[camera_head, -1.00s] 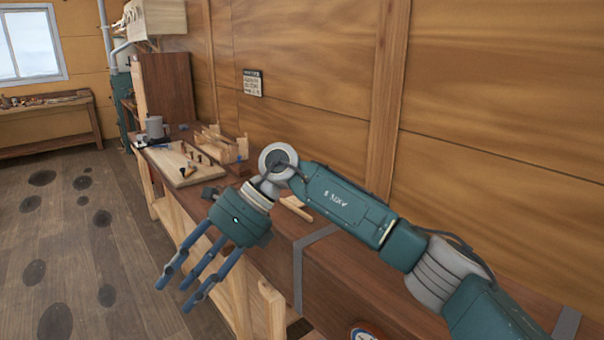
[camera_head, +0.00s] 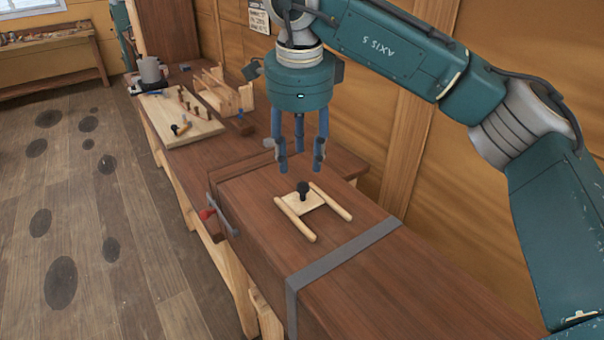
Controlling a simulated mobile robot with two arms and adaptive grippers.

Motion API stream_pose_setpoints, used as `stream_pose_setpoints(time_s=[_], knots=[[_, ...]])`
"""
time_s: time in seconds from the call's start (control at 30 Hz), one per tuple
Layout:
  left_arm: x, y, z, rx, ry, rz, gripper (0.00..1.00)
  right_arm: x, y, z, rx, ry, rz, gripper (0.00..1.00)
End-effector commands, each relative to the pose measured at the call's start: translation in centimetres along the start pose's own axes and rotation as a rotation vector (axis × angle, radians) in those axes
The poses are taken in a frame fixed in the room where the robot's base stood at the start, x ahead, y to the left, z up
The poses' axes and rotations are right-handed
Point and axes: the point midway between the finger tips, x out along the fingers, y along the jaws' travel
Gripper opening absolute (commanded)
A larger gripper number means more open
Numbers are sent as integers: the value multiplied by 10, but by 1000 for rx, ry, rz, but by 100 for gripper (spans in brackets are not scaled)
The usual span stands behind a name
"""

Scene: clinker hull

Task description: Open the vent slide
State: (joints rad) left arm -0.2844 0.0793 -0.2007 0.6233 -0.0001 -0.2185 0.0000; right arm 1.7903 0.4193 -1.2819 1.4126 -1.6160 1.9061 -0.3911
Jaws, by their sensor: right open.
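The vent slide is a pale wooden plate (camera_head: 309,202) with a dark knob (camera_head: 303,188) standing up from it. It lies between two pale wooden rails (camera_head: 295,219) on top of a long brown wooden box (camera_head: 254,210). My right gripper (camera_head: 299,165) points straight down above the knob, with its blue fingers spread and nothing between them. The fingertips appear a little above the knob and apart from it. My left gripper is not in view.
A grey metal strap (camera_head: 345,251) crosses the box in front of the slide. Floor at left is clear.

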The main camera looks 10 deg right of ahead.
Motion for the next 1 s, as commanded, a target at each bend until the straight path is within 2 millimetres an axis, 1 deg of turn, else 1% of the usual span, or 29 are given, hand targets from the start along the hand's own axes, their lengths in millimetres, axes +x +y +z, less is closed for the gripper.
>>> stream_pose_setpoints(time_s=[0.03, 0.1, 0.2, 0.23, 0.3, 0.37, 0.5, 0.6, 0.67, 0.73, 0.87, 0.9, 0.97, 1.0], knots=[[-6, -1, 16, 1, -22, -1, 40, 9, 0, -1, 1, 2, 6, 41], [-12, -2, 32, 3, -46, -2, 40, 22, 0, -2, 2, 2, 6, 41], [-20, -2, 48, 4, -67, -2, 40, 41, 0, -1, 3, 2, 5, 41], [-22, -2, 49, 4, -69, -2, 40, 47, 0, -1, 3, 0, 6, 41], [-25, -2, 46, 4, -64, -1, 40, 59, 0, -1, 3, 0, 5, 41], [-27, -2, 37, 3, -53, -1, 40, 67, 0, -1, 4, 0, 5, 41], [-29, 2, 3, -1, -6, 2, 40, 81, 0, 0, 3, -1, 3, 41], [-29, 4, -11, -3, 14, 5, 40, 86, 0, 0, 3, -3, 2, 41], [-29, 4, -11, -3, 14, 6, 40, 87, 0, 0, 3, -3, 2, 41], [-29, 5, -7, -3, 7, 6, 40, 88, 0, 0, 3, -3, 1, 41], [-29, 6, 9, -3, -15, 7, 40, 88, 0, 0, 3, -3, 2, 41], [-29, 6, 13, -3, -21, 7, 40, 88, 0, 0, 3, -3, 2, 33], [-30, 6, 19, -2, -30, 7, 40, 88, 0, 0, 3, -3, 2, 21], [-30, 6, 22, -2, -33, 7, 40, 87, 0, 0, 3, -2, 2, 13]])
